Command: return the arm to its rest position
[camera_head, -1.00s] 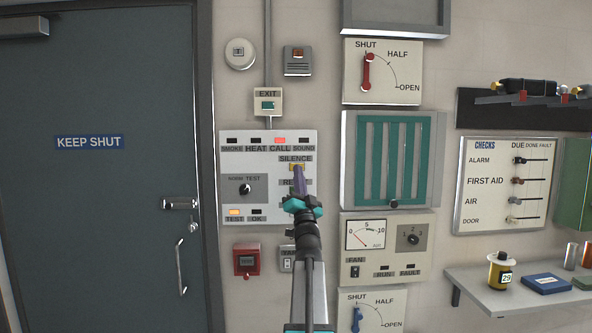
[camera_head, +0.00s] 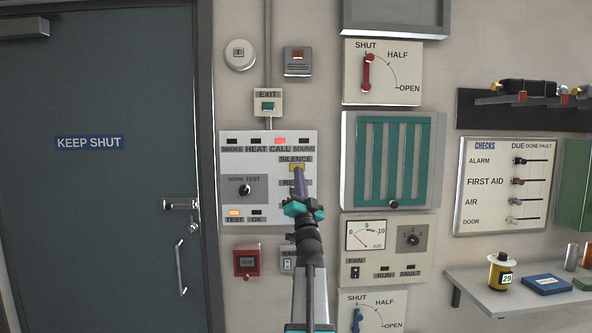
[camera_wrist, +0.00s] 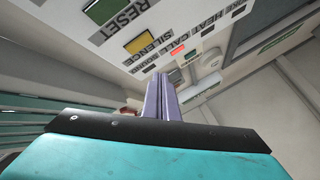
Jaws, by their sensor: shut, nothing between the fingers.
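My gripper (camera_head: 299,178) is in front of the right side of the alarm panel (camera_head: 237,215), its purple fingers pointing up just below the yellow SILENCE button (camera_head: 296,167). The fingers are together and empty; in the wrist view my gripper (camera_wrist: 161,85) also shows them side by side. In that view the SILENCE button (camera_wrist: 139,44) and the green RESET button (camera_wrist: 103,10) lie above and left of the fingertips, with a gap in the picture. My gripper and arm hide part of the RESET area. The CALL lamp (camera_head: 280,141) is lit red and the TEST lamp (camera_head: 234,212) is lit amber.
A louvred vent (camera_head: 345,165) and a fan panel (camera_head: 387,230) are close on the right. A red call box (camera_head: 247,262) is below the panel. A shelf (camera_head: 480,290) juts out at lower right. A closed door (camera_head: 95,220) fills the left.

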